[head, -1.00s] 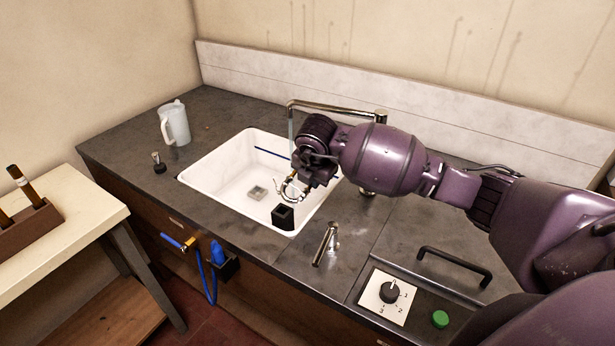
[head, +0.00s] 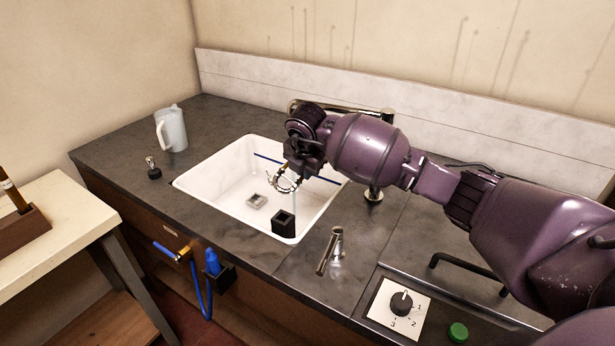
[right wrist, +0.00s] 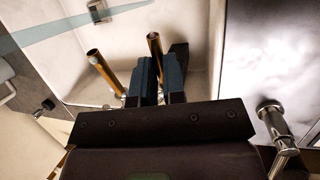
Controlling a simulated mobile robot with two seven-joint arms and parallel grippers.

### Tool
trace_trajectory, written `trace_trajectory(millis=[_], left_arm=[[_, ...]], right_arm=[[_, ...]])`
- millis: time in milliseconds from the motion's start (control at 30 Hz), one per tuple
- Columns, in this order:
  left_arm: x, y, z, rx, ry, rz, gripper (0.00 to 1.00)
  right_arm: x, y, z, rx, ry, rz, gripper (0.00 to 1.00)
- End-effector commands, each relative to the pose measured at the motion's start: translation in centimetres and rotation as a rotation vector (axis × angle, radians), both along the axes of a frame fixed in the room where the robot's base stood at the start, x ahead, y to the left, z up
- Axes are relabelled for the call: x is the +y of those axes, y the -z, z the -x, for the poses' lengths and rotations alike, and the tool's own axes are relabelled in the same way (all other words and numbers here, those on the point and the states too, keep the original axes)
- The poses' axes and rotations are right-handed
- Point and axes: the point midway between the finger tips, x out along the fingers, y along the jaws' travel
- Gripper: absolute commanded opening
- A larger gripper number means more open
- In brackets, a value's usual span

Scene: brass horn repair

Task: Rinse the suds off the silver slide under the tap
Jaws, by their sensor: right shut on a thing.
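My right gripper (head: 298,165) is shut on the slide (head: 280,184) and holds it above the white sink (head: 207,180). The slide shows as a small silver, brass-tinted loop. In the right wrist view, two gold-coloured open tubes of the slide (right wrist: 104,70) stick out beside my dark fingers (right wrist: 160,78). The tap (head: 384,120) stands behind the sink, its spout partly hidden by my right arm. A thin water stream (head: 294,200) shows just below the slide; I cannot tell whether it touches it. Suds are too small to make out. My left gripper is out of view.
A black open-topped block (head: 284,222) and a grey drain (head: 256,201) are in the sink. A white jug (head: 172,128) stands left of the sink. A dial panel (head: 400,304) is at front right.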

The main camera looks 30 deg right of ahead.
Motion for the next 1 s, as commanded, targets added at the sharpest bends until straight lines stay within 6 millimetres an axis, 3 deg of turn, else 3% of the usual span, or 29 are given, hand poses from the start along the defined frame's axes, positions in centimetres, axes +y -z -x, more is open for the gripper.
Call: trace_trajectory(millis=[200, 700, 1000], left_arm=[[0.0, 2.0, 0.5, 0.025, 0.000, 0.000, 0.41], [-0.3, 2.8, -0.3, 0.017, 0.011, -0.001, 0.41], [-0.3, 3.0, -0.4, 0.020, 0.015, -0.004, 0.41]], right_arm=[[-0.2, 0.8, -1.8, 0.002, 0.000, 0.000, 0.00], [-0.6, 1.4, -5.5, 0.003, 0.001, 0.000, 0.00], [-0.7, 1.3, -6.4, 0.001, -0.001, 0.001, 0.00]])
